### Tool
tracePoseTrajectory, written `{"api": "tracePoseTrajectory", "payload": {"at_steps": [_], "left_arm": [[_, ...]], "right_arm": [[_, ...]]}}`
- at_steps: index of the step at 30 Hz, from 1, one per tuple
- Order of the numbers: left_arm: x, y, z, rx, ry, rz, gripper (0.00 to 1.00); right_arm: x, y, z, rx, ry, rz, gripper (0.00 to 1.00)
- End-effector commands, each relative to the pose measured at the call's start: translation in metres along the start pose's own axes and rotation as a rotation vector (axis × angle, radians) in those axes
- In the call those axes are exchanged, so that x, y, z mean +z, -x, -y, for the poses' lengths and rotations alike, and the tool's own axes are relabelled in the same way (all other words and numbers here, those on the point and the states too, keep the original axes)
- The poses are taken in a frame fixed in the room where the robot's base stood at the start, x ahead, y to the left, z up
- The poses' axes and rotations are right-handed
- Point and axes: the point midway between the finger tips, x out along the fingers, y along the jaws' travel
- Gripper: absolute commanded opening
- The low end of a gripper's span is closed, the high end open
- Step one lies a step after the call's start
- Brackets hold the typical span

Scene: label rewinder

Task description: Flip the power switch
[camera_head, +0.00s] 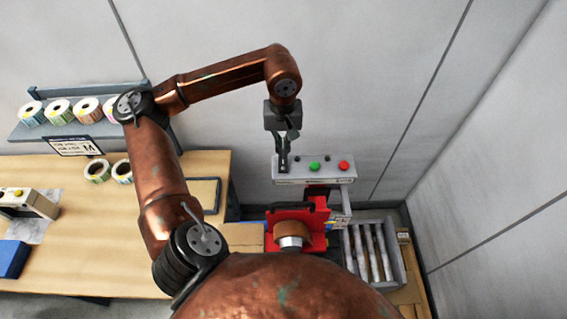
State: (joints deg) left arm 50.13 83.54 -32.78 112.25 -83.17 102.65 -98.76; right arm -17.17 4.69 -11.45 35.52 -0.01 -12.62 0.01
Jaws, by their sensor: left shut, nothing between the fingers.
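A light grey control box (328,178) stands at the back, right of the picture's middle. Its top face carries a green button (314,166) and a red button (344,166). My left gripper (283,168) points down at the box's left end, left of the green button. Its fingers are shut with nothing between them. I cannot tell whether the fingertips touch the box. I cannot make out the power switch; the fingers cover part of the box's left end. My right gripper is not in view.
A red machine part with a brown roll (292,232) sits below the box. A grey crate (399,270) with several rods is to its right. A wooden table (90,245) fills the left. A shelf holds several label rolls (60,111). Walls close off the back and right.

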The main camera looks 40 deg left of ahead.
Motion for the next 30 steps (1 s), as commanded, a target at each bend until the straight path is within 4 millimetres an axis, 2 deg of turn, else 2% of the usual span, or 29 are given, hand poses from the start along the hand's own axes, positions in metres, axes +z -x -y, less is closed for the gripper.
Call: {"api": "tracePoseTrajectory", "payload": {"at_steps": [30], "left_arm": [[0.0001,-0.0091,-0.0001,0.0,0.0,0.0,0.0]], "right_arm": [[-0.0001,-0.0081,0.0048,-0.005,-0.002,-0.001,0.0]]}}
